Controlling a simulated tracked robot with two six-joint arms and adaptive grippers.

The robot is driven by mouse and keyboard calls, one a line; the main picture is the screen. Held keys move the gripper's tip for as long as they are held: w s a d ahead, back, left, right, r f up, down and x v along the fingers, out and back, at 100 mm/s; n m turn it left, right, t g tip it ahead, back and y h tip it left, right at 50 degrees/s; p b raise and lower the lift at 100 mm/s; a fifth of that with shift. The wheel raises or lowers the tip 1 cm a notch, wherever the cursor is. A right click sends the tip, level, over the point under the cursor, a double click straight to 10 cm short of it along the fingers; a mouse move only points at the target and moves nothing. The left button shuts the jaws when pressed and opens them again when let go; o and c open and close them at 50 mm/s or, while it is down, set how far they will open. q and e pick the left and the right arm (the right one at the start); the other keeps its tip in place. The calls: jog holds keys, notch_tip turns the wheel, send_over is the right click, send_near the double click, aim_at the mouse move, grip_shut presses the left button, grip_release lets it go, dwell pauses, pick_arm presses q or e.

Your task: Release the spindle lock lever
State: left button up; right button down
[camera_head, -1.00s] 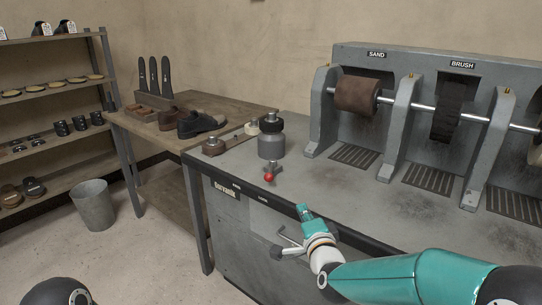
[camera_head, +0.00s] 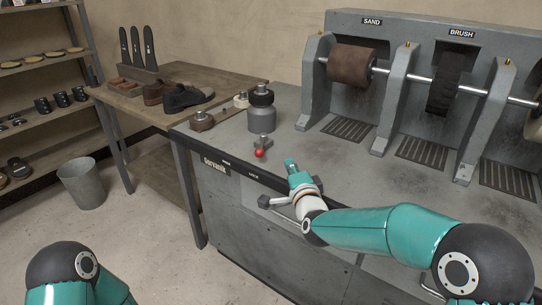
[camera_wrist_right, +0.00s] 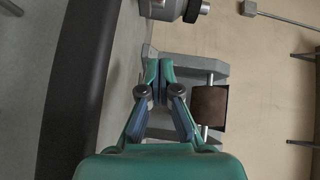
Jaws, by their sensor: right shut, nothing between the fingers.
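The spindle lock lever has a red ball knob (camera_head: 259,153) on a small metal mount (camera_head: 263,142), on the grey bench top near its front edge. The knob points toward the front edge, roughly above the small LOCK label (camera_head: 253,173). My right gripper (camera_head: 290,163) is shut and empty, to the right of the knob and apart from it. In the right wrist view its fingers (camera_wrist_right: 158,70) are together, and the lever does not show there. My left gripper is out of view; only part of my left arm shows at bottom left.
The sanding drum (camera_head: 351,67) and brush wheel (camera_head: 442,92) sit on the shaft at the back right. A wooden table (camera_head: 225,83) with shoes adjoins at left.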

aim_at(262, 145)
jog(key=x, duration=0.6)
jog(key=shift+p, duration=0.3)
jog(key=a, duration=0.3)
jog(key=shift+w+f, duration=0.2)
jog(key=shift+w, duration=0.05)
jog(key=shift+a+f, duration=0.15)
jog(key=shift+a, duration=0.4)
jog(key=shift+h+p, duration=0.3)
